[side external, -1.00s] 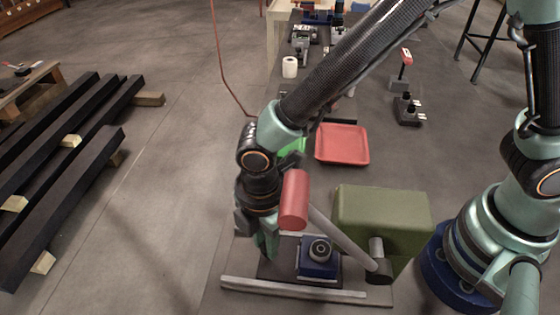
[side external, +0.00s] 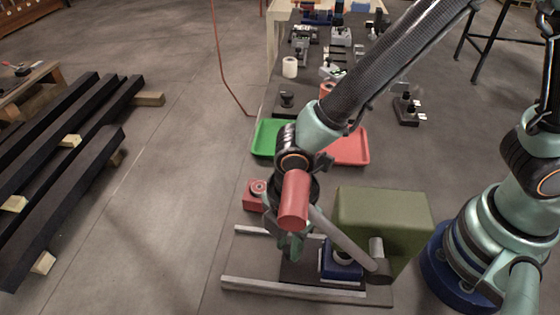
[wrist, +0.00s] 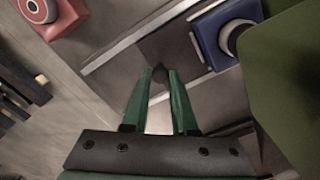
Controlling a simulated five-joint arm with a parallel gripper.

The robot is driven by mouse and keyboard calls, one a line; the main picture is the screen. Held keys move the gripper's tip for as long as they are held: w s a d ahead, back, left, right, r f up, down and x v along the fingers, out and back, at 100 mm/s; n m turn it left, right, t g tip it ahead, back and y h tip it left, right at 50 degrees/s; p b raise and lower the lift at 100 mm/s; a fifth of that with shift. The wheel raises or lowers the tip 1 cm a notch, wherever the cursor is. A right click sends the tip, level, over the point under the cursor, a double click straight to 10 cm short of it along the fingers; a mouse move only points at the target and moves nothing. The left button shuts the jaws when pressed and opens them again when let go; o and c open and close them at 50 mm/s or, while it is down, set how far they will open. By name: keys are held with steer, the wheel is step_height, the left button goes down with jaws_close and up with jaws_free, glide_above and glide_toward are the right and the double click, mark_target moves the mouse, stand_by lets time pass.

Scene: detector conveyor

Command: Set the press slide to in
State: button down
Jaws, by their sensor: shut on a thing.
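The press slide is a dark plate (side external: 297,273) between two pale rails, and it also shows in the wrist view (wrist: 172,42). My gripper (side external: 288,252) is over the plate's left part, pointing down. In the wrist view its green fingers (wrist: 158,76) are shut on a small dark knob (wrist: 157,72) at the plate. In the side view the knob is hidden behind my gripper.
A red-handled press lever (side external: 294,200) slopes close in front of my wrist. A red block (side external: 254,200) with a round top stands beyond the rails (side external: 290,287). Green (side external: 265,139) and red (side external: 350,146) trays lie behind. Floor at left is clear up to the black beams.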

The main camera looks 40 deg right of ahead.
steer(key=c, duration=0.7)
jaws_free()
steer(key=shift+s+d, duration=0.15)
step_height(320, 180, up, 12)
steer(key=w+d+r+m+t, duration=0.1)
steer(key=w+d+r+m, duration=0.1)
steer(key=d+m, duration=0.4)
steer(key=w+d+r+m+t, duration=0.2)
steer(key=d+r+m, duration=0.1)
steer(key=d+m, duration=0.4)
steer(key=w+d+r+m+t, duration=0.2)
steer(key=d+m, duration=0.4)
steer(key=d, duration=0.6)
steer(key=shift+w+r+m, duration=0.2)
steer(key=shift+r+m, duration=0.2)
steer(key=shift+r, duration=0.4)
